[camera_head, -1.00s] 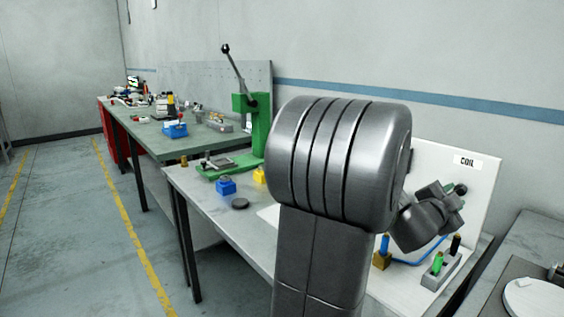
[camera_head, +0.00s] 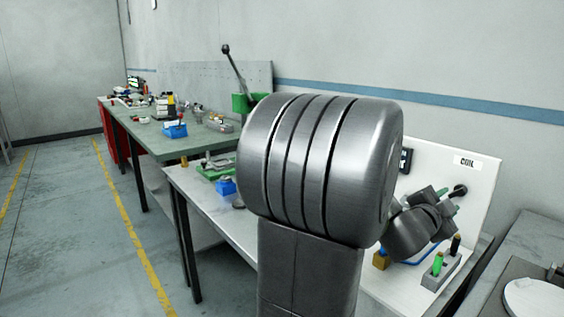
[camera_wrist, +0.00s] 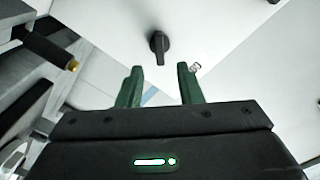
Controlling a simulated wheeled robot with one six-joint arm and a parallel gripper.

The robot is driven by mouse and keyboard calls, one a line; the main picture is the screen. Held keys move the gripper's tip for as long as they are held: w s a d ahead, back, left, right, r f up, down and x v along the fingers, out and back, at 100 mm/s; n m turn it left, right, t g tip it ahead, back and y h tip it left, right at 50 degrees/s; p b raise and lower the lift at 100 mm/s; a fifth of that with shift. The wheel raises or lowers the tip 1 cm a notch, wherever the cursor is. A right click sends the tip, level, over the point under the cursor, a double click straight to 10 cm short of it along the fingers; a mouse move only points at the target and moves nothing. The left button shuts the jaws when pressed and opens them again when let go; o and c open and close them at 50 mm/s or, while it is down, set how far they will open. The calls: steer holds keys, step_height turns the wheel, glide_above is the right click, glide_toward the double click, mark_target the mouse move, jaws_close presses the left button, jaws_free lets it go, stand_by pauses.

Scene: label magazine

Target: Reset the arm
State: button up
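My gripper (camera_wrist: 160,85) shows in the wrist view with its two green fingers apart and nothing between them. A dark knob (camera_wrist: 159,42) on a pale panel lies beyond the fingertips, apart from them. In the head view my arm's large grey joint fills the middle, and my gripper is partly seen at the right, in front of the white board (camera_head: 482,190) labelled COIL. A dark round knob (camera_head: 460,190) on that board is close to the gripper.
A grey block with green and black pegs (camera_head: 440,268) stands below the board. A round white plate (camera_head: 535,300) is at the lower right. The floor at left is clear.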

mark_target(457, 191)
steer(key=x, duration=0.6)
steer(key=shift+w+d, duration=0.15)
steer(key=shift+d, duration=0.15)
steer(key=shift+a+r+n+p, duration=0.1)
steer(key=shift+r+n+p, duration=0.1)
steer(key=shift+n+p, duration=0.35)
steer(key=shift+a+r+n+p, duration=0.1)
steer(key=shift+n+p, duration=0.75)
steer(key=shift+p, duration=0.2)
steer(key=n+p, duration=0.5)
steer(key=p, duration=0.2)
steer(key=shift+n, duration=0.4)
steer(key=shift+a+f, duration=0.2)
steer(key=shift+a, duration=0.1)
steer(key=b+v, duration=0.1)
steer(key=v, duration=1)
steer(key=shift+b, duration=0.3)
steer(key=shift+f, duration=0.1)
